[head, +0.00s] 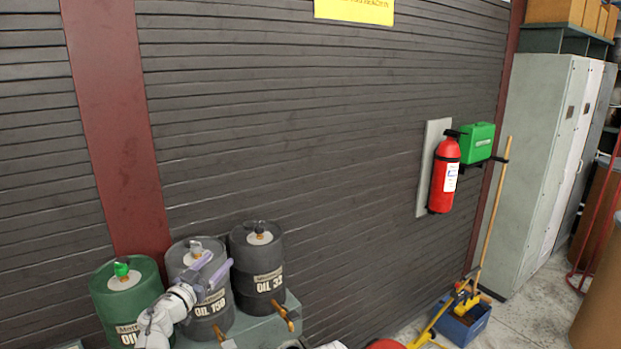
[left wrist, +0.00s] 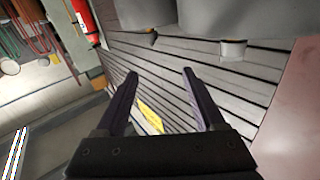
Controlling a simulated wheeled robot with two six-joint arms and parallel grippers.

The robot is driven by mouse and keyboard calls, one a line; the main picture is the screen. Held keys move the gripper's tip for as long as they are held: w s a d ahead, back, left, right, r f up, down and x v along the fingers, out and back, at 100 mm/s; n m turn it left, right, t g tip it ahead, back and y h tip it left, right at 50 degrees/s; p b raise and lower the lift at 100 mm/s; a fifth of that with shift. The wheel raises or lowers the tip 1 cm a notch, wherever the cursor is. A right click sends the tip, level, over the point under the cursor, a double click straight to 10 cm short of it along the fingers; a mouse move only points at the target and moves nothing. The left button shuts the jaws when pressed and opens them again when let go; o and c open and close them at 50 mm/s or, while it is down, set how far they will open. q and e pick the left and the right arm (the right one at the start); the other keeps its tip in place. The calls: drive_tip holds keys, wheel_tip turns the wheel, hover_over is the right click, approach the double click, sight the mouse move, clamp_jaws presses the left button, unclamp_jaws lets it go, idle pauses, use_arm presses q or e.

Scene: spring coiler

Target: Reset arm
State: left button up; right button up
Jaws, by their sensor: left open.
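My left arm comes in from the bottom left in the head view, and my left gripper (head: 207,270) is in front of the middle oil drum. In the left wrist view its two dark fingers (left wrist: 160,85) are spread apart with nothing between them. The dark drum labelled OIL 150 (head: 212,306) stands partly behind the gripper. A green drum (head: 122,300) stands to its left, and a drum labelled OIL 32 (head: 257,262) to its right. Whether the gripper touches a drum I cannot tell. My right gripper does not show.
The drums rest on a grey-green stand (head: 292,303) against a dark slatted wall. A red fire extinguisher (head: 445,175) and a green box (head: 477,142) hang on the wall. A broom handle leans near a blue bin (head: 465,322). Grey lockers (head: 540,150) stand at right.

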use_arm(q)
drive_tip(key=s+d+f+n+g+y, duration=0.3)
drive_tip(key=s+d+f+g+y, duration=0.15)
drive_tip(key=f, duration=0.35)
drive_tip(key=s+d+f+n+g+y, duration=0.3)
drive_tip(key=s+f+g+y, duration=0.25)
drive_tip(key=f, duration=0.25)
drive_tip(key=s+d+f+m+g+h, duration=0.1)
drive_tip(key=s+d+f+m+g, duration=0.25)
drive_tip(key=s+d, duration=0.45)
drive_tip(key=s+d+f+m+g+h, duration=0.2)
drive_tip(key=s+d+f+g, duration=0.2)
drive_tip(key=s, duration=0.8)
wheel_tip(320, 180, down, 6)
drive_tip(key=b, duration=0.7)
drive_tip(key=shift+w+f, duration=0.15)
drive_tip(key=shift+w, duration=0.2)
